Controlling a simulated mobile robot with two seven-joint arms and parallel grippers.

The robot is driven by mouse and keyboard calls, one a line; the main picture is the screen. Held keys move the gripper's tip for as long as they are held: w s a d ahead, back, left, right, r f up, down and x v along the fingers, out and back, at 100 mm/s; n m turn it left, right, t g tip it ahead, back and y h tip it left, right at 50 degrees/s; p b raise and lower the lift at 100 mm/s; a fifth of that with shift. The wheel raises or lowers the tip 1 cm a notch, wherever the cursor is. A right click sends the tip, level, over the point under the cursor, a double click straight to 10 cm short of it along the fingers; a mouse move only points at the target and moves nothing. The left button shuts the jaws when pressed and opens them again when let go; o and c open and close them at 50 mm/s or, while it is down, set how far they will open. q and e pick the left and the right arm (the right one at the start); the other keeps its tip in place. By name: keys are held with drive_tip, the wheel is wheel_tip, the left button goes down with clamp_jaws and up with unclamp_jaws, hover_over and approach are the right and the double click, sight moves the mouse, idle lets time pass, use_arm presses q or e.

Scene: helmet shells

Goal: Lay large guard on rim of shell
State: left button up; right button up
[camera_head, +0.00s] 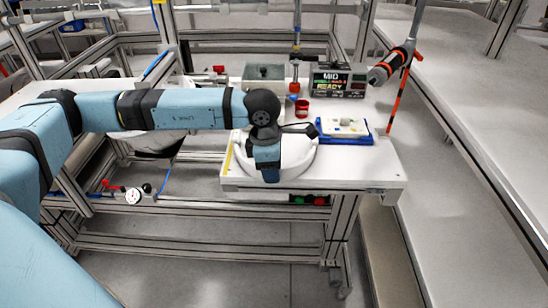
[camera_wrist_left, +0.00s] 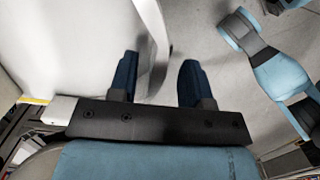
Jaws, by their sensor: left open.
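A large round white shell (camera_head: 302,160) sits near the front of the white workbench. My left gripper (camera_head: 268,172) points down over its front left part and hides some of it. In the left wrist view, the two dark blue fingers of the left gripper (camera_wrist_left: 158,72) stand apart. The white shell (camera_wrist_left: 70,45) fills the upper left there, and a grey curved edge passes between the fingers or behind them; contact cannot be told. I cannot pick out the large guard with certainty. My right gripper is not in view.
A blue tray (camera_head: 368,139) with a pale plate stands right of the shell. A red cup (camera_head: 302,108), a grey box (camera_head: 263,76) and a lit display (camera_head: 340,84) stand behind. An orange and black tool (camera_head: 392,64) hangs at the back right. The bench's front right corner is clear.

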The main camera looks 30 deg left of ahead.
use_arm(q)
wheel_tip(320, 180, down, 2)
drive_tip(key=shift+w, duration=0.1)
clamp_jaws()
drive_tip(key=shift+d, duration=0.1)
drive_tip(key=shift+r, duration=0.15)
